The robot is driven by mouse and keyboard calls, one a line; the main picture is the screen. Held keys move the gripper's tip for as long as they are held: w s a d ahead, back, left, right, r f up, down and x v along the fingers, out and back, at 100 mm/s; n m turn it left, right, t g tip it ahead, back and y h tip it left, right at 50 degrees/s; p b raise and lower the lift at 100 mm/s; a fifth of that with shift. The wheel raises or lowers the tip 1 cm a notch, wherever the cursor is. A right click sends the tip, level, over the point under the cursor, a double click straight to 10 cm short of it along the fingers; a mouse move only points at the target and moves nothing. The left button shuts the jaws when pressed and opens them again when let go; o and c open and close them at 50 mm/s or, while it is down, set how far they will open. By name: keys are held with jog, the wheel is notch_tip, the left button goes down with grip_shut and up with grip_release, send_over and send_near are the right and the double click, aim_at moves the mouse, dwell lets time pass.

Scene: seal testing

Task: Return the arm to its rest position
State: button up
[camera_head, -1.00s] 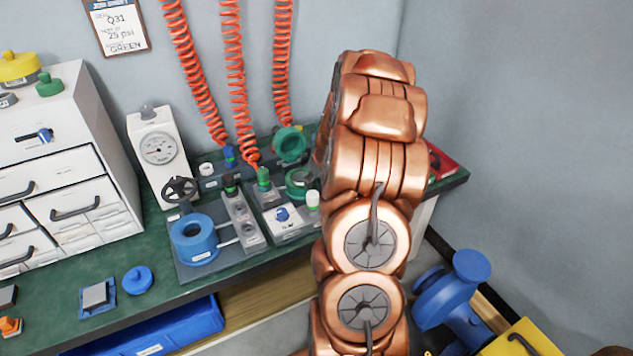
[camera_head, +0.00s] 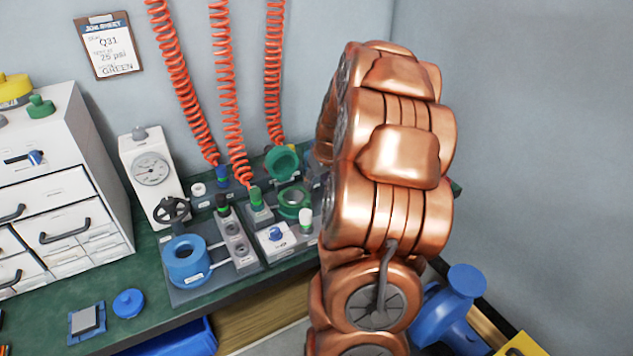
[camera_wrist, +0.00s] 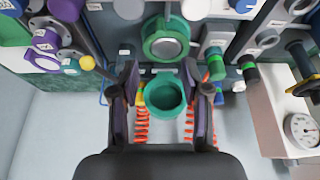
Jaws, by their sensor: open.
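My copper arm (camera_head: 390,190) rises through the right middle of the head view, folded upright in front of the bench's right end. My gripper (camera_wrist: 165,97) is hidden in the head view. In the wrist view its two dark fingers stand apart. A green open cup (camera_wrist: 166,92) shows in the gap between them, with space on both sides. It also shows in the head view (camera_head: 282,161) at the back of the bench. A green ring fixture (camera_wrist: 166,42) lies beyond the cup in the wrist view, and beside my arm in the head view (camera_head: 294,203).
The green bench (camera_head: 220,305) holds a pressure gauge (camera_head: 152,169), a blue ring fixture (camera_head: 187,262) and a white drawer cabinet (camera_head: 60,190). Orange coiled hoses (camera_head: 228,95) hang at the wall. A blue pump-like part (camera_head: 450,305) stands right of my arm.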

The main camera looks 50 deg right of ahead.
dwell(0.6)
jog(key=s+a+r+n+g+y, duration=0.1)
jog(key=s+a+r+g, duration=0.15)
jog(key=a, duration=1.05)
jog(key=s+a+r+n+g+y, duration=0.1)
jog(key=s+a, duration=0.3)
jog(key=a, duration=1)
jog(key=s+a+r+n+g, duration=0.1)
jog(key=s+a+g, duration=0.1)
jog(key=s+a, duration=0.5)
jog(key=s+a+g, duration=0.1)
jog(key=s+a, duration=0.2)
jog(key=s, duration=0.8)
notch_tip(320, 180, up, 14)
jog(key=p, duration=1.3)
jog(key=shift+s+a+r+h, duration=0.15)
jog(key=shift+s+a+h, duration=0.05)
jog(key=shift+s+h, duration=0.1)
jog(key=shift+c, duration=0.2)
